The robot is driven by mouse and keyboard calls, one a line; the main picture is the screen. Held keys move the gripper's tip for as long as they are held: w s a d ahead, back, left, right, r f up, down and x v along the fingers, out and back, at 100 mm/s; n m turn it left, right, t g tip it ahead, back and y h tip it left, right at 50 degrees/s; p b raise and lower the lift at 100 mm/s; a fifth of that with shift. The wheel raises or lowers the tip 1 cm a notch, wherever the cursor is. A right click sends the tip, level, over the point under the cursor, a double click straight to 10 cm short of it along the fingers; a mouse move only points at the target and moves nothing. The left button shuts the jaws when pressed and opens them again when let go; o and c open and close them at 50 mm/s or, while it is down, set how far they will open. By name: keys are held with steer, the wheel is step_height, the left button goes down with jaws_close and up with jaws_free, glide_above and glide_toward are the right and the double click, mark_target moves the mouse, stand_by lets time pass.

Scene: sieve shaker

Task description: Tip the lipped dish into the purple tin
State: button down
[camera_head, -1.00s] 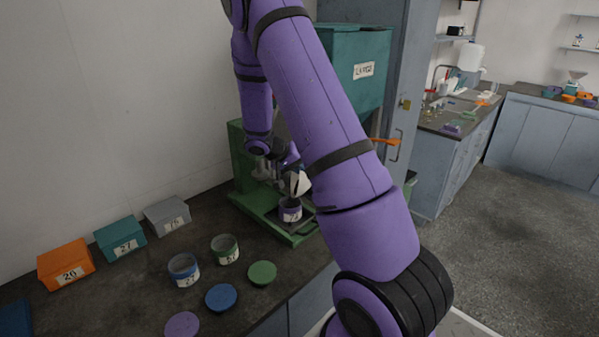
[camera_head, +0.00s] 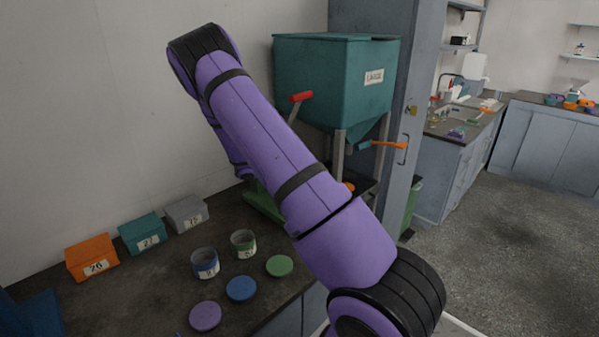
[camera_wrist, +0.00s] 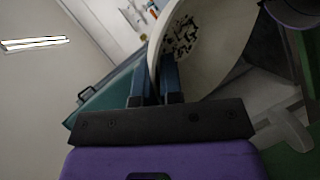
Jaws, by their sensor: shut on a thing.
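My gripper (camera_wrist: 157,85) shows in the wrist view with its two blue fingers shut on the lipped dish (camera_wrist: 225,50). The dish is pale and steeply tilted in that picture, with dark bits lying against its inner face. In the head view my arm hides both the gripper and the dish. The purple tin is not visible in the head view, where my arm covers its earlier spot on the green stand (camera_head: 262,205). A dark rounded thing (camera_wrist: 296,12) at the top right of the wrist view may be the tin; I cannot tell.
A blue-labelled tin (camera_head: 205,265) and a green tin (camera_head: 243,244) stand open on the dark bench. Purple (camera_head: 205,316), blue (camera_head: 241,288) and green (camera_head: 279,266) lids lie nearby. Orange (camera_head: 91,258), teal (camera_head: 142,233) and grey (camera_head: 187,214) boxes line the wall. A teal hopper (camera_head: 335,80) stands behind my arm.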

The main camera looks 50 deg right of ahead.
stand_by(0.3)
steer(key=shift+s+d+r+m+t+y, duration=0.15)
steer(key=shift+s+d+r+t+y, duration=0.15)
steer(key=shift+s+d+t+y, duration=0.4)
steer(key=shift+s+d+r+m+t+y, duration=0.2)
steer(key=shift+s+d+t+y, duration=0.25)
steer(key=shift+d+y, duration=0.35)
steer(key=shift+s, duration=0.1)
steer(key=shift+s+d+r+m+t+y, duration=0.1)
steer(key=shift+s+d+m+t+y, duration=0.05)
steer(key=shift+s+d+t+y, duration=0.65)
steer(key=shift+s+d+m+t+y, duration=0.1)
steer(key=shift+s+d+t+y, duration=0.4)
steer(key=shift+d+y, duration=0.5)
steer(key=shift+s+a, duration=0.1)
steer(key=shift+s+d+f+t+y, duration=0.4)
steer(key=shift+s+d+t+y, duration=0.25)
steer(key=shift+y, duration=0.25)
steer(key=shift+s+d+f+t+y, duration=0.4)
steer(key=shift+d+t+y, duration=0.3)
steer(key=shift+y, duration=0.2)
